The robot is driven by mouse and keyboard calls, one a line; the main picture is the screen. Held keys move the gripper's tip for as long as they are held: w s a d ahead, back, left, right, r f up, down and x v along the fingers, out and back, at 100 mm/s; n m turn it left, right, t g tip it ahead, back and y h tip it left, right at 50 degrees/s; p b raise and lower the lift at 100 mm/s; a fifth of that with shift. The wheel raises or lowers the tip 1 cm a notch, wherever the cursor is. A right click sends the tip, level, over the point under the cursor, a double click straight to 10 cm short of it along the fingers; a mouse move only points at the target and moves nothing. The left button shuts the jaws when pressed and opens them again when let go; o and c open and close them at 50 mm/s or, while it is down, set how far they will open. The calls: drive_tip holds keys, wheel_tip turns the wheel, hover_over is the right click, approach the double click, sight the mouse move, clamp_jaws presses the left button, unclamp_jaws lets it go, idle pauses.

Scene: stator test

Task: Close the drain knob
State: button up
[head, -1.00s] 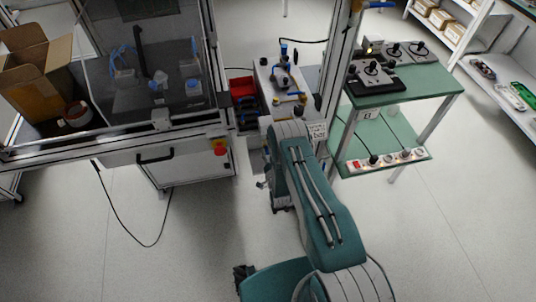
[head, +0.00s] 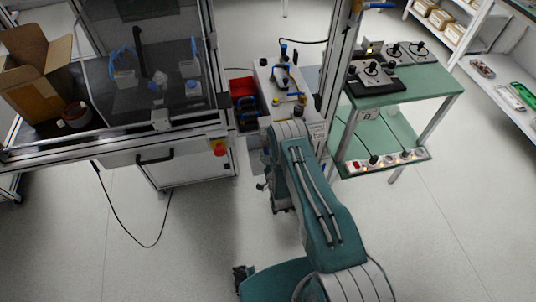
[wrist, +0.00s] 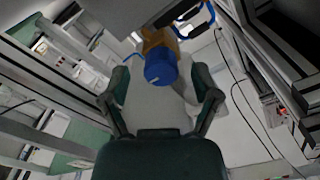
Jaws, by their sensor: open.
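A round blue knob (wrist: 160,69) on a brass-coloured fitting (wrist: 158,42) shows in the upper middle of the wrist view; I take it as the drain knob. My gripper (wrist: 161,80) is open, with one dark finger on each side of the knob. Gaps show between the fingers and the knob, and I see no contact. How far the knob lies from the fingertips is hard to tell. In the head view, blue-handled fittings (head: 276,101) stand on a narrow pale bench beyond my arm. My arm hides most of my gripper there.
A framed glass-sided workstation (head: 150,90) stands on the left, with a red emergency button on its front. A metal post (head: 337,60) and a green two-level table (head: 420,86) stand on the right. A power strip (head: 385,160) lies on its lower level. Floor in front is mostly clear.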

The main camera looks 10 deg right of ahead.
drive_tip(key=s, duration=1.1)
drive_tip(key=shift+s+f, duration=0.1)
